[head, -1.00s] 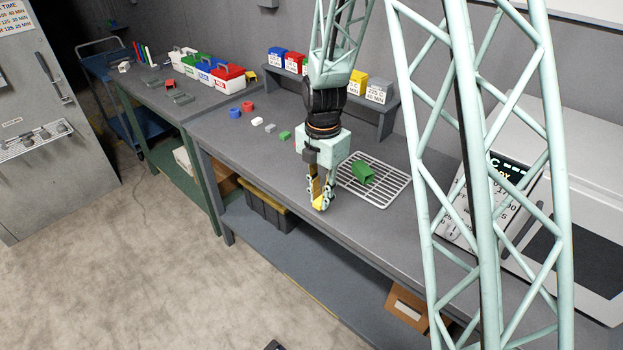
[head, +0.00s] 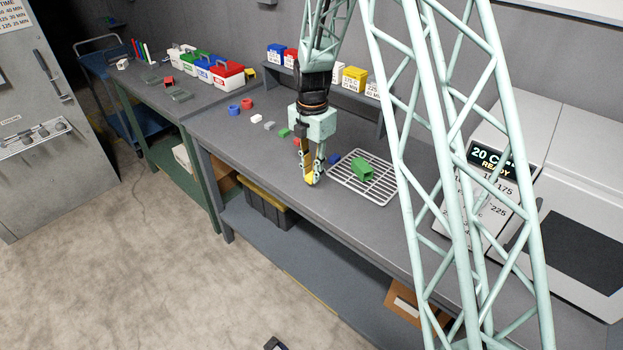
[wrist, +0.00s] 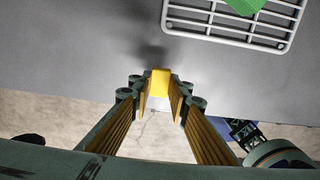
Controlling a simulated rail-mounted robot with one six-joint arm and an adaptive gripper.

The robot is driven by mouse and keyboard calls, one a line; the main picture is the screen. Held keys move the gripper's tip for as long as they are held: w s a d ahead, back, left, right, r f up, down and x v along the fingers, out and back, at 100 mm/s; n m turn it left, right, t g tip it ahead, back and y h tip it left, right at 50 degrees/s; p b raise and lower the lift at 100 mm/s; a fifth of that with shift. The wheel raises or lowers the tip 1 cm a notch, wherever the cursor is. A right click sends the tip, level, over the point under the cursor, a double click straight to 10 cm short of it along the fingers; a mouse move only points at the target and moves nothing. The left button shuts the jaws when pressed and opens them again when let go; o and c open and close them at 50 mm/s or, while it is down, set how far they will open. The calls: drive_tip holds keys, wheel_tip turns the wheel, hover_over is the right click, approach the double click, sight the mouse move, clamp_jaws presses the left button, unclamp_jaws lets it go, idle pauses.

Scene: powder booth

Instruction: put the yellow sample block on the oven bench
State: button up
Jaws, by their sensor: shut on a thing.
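The yellow sample block (wrist: 160,80) is between my fingertips in the wrist view. In the head view my gripper (head: 312,179) points down, shut on the block, near the front edge of the grey oven bench (head: 340,212). The fingers hide much of the block there. My gripper is left of the white wire rack (head: 350,185), apart from it. I cannot tell whether the block touches the bench; a dark shadow shows on the bench top beside it in the wrist view.
A green part (head: 362,170) lies on the rack. Small blocks and rings, including a blue ring (head: 233,110), lie back left. The oven (head: 575,195) stands at right, behind my lattice column. Coloured bins (head: 353,78) stand on the back shelf. Bare bench lies left of my gripper.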

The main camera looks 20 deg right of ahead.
drive_tip(key=shift+w, duration=0.1)
drive_tip(key=shift+w, duration=0.25)
drive_tip(key=shift+w+f, duration=0.1)
drive_tip(key=shift+f, duration=1.65)
drive_tip(key=shift+f+b, duration=0.2)
drive_tip(key=shift+b, duration=0.15)
drive_tip(key=o, duration=0.8)
drive_tip(key=shift+o, duration=0.2)
drive_tip(key=shift+r, duration=0.2)
